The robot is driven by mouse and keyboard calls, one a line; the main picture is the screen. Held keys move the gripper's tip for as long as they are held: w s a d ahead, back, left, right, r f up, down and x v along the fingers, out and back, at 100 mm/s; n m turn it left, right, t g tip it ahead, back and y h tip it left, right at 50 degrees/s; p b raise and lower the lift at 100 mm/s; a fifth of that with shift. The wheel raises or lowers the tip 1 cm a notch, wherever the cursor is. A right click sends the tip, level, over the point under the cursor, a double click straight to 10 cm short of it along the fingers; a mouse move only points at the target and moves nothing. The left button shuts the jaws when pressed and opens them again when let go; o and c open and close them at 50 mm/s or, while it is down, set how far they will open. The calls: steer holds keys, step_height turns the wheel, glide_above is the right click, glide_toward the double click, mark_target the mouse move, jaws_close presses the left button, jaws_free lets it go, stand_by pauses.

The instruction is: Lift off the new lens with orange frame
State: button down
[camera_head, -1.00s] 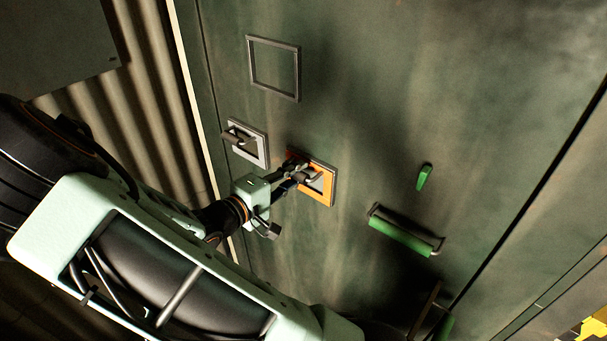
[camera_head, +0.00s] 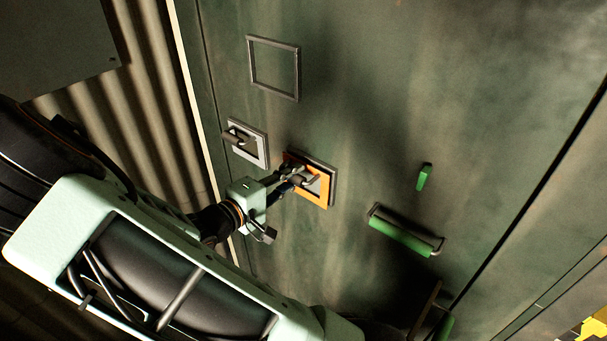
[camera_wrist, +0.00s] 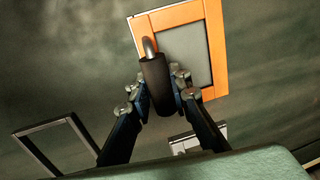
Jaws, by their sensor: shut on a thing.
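The new lens with the orange frame (camera_head: 321,192) is at the green wall panel in the head view, with a dark frame edge showing just behind its right side. In the wrist view the lens (camera_wrist: 213,88) has a grey pane, an orange border and a dark cylindrical handle (camera_wrist: 157,84). My gripper (camera_head: 297,178) is shut on that handle. In the wrist view the fingers (camera_wrist: 160,85) close on it from both sides. Whether the lens touches the panel is hard to tell.
An empty dark frame (camera_head: 273,98) is on the panel above. A lens with a grey frame and handle (camera_head: 263,149) is to the left. A green handle (camera_head: 401,234) and a small green knob (camera_head: 424,177) are to the right. The panel between them is clear.

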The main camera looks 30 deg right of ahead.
steer(key=shift+f+v, duration=0.15)
steer(key=shift+v, duration=0.8)
steer(key=shift+f+v, duration=0.15)
steer(key=shift+v, duration=0.8)
